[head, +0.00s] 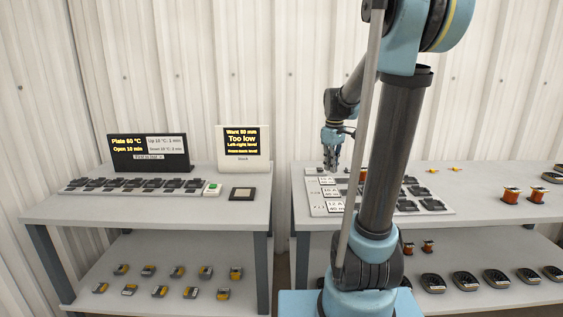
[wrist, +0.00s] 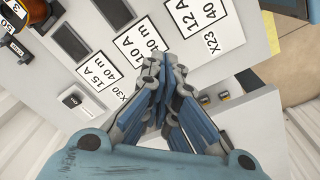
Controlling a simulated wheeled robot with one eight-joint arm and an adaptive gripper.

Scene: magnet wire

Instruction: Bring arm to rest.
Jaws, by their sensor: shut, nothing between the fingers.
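My gripper (head: 332,150) hangs from my arm over the left end of the right table (head: 480,219) in the head view. In the wrist view my gripper (wrist: 166,85) has its blue fingers together, with nothing between them. Below it lies a grey board with white labels (wrist: 143,46) reading 15 A, 10 A and 12 A. The fingers look apart from the board. My arm's dark upright link hides part of the right table in the head view.
Copper spools (head: 511,195) stand at the right. Lower shelves hold several small parts. A gap separates the tables.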

